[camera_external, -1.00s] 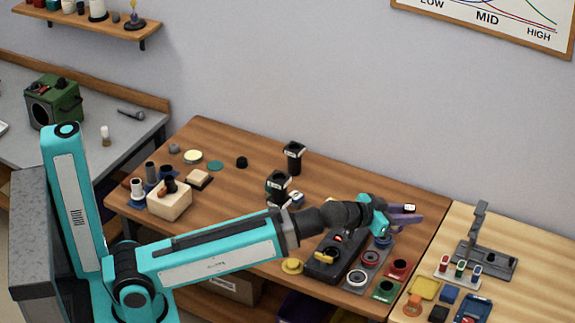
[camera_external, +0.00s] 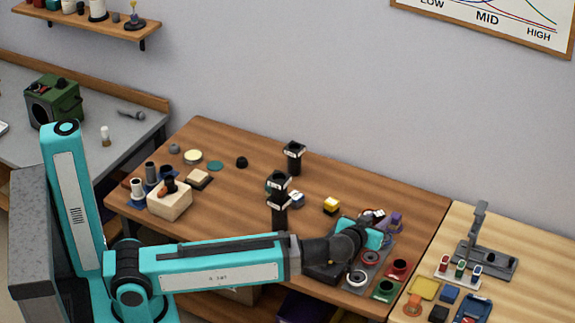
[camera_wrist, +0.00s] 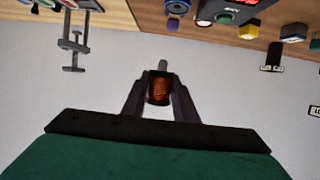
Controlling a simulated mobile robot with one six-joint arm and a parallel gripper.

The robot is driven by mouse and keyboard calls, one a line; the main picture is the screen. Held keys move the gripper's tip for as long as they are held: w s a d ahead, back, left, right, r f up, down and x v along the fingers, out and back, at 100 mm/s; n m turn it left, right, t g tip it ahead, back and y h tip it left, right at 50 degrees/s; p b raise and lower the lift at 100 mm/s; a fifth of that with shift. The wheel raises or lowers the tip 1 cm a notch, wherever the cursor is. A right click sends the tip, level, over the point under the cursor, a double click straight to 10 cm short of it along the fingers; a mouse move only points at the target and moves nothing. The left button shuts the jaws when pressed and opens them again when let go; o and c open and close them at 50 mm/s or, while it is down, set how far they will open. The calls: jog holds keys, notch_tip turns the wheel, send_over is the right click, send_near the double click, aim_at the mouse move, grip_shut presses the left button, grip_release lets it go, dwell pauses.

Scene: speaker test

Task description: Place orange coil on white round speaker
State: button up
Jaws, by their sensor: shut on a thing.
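My gripper (camera_external: 392,221) is shut, with its fingers raised above the right part of the wooden table. In the wrist view its dark fingers (camera_wrist: 160,93) are closed around the orange coil (camera_wrist: 160,91), which sits between them in a dark, short cylinder with a grey tip. The coil is too small to make out surely in the external view. The white round speaker (camera_external: 357,279), with a white ring and dark centre, lies on the grey tray, below and left of my gripper in the picture. I cannot pick it out in the wrist view.
Black posts (camera_external: 293,157) stand left of my arm. A grey stand (camera_external: 484,252) is at right.

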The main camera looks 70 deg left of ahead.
jog(key=s+a+f+n+g+y+p, duration=0.1)
jog(key=s+a+f+n+g+y, duration=0.1)
jog(key=s+n+g, duration=0.15)
jog(key=p, duration=0.4)
send_over(357, 277)
notch_tip(357, 277, down, 2)
jog(key=f, duration=0.1)
jog(key=shift+d+r+t, duration=0.1)
jog(key=shift+r+t, duration=0.15)
jog(key=shift+f+p, duration=0.65)
jog(key=shift+f, duration=1.55)
jog(key=shift+f+p, duration=0.5)
jog(key=shift+f, duration=1.3)
